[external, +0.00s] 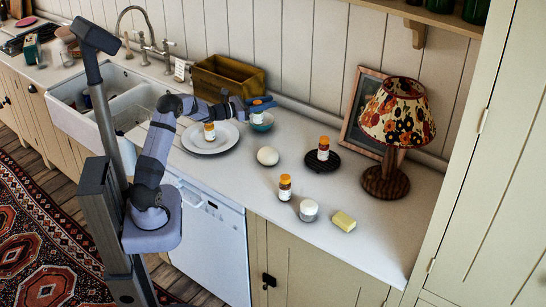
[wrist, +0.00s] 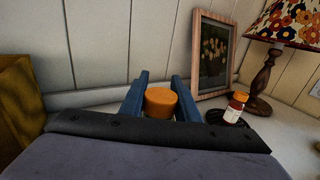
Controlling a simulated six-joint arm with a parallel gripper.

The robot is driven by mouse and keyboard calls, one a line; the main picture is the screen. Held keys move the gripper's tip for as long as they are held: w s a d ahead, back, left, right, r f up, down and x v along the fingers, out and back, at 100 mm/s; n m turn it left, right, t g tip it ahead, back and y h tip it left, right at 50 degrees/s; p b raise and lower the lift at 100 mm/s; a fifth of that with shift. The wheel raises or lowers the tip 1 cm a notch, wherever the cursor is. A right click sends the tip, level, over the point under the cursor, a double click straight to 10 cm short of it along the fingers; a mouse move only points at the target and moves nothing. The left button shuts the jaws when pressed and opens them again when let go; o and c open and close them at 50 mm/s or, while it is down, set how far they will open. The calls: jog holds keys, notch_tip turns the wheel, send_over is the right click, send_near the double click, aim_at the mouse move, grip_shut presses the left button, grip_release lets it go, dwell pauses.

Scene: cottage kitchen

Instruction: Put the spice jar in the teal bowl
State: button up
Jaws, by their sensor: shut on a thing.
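The teal bowl (external: 264,126) stands on the counter toward the wall, right of the white plates. My gripper (external: 262,103) is directly over it, shut on a spice jar (external: 257,117) with an orange cap. The jar looks upright, with its lower part at or inside the bowl; whether it touches the bottom is hidden. In the wrist view, the jar's orange cap (wrist: 161,101) sits between my two blue fingers (wrist: 160,88). The bowl is hidden there.
Similar orange-capped jars stand on the plates (external: 209,131), the dark trivet (external: 323,148) and the counter (external: 285,187). A wooden box (external: 228,78) is behind the bowl. A white round item (external: 267,156), small white pot (external: 308,210), yellow block (external: 343,221) and lamp (external: 395,125) stand rightward.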

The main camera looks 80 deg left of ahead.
jog(key=w+a+r+n+g+y+b, duration=0.25)
jog(key=a+y, duration=0.25)
jog(key=a, duration=0.3)
jog(key=p, duration=0.2)
send_over(269, 121)
jog(key=shift+n+t, duration=0.35)
jog(key=shift+f, duration=4.7)
jog(key=shift+f, duration=0.15)
jog(key=o, duration=1.1)
jog(key=shift+r, duration=0.2)
jog(key=shift+s+d+f, duration=0.1)
jog(key=shift+s+f, duration=0.05)
jog(key=shift+s, duration=0.05)
jog(key=shift+b+v, duration=1.25)
jog(key=shift+v, duration=2.3)
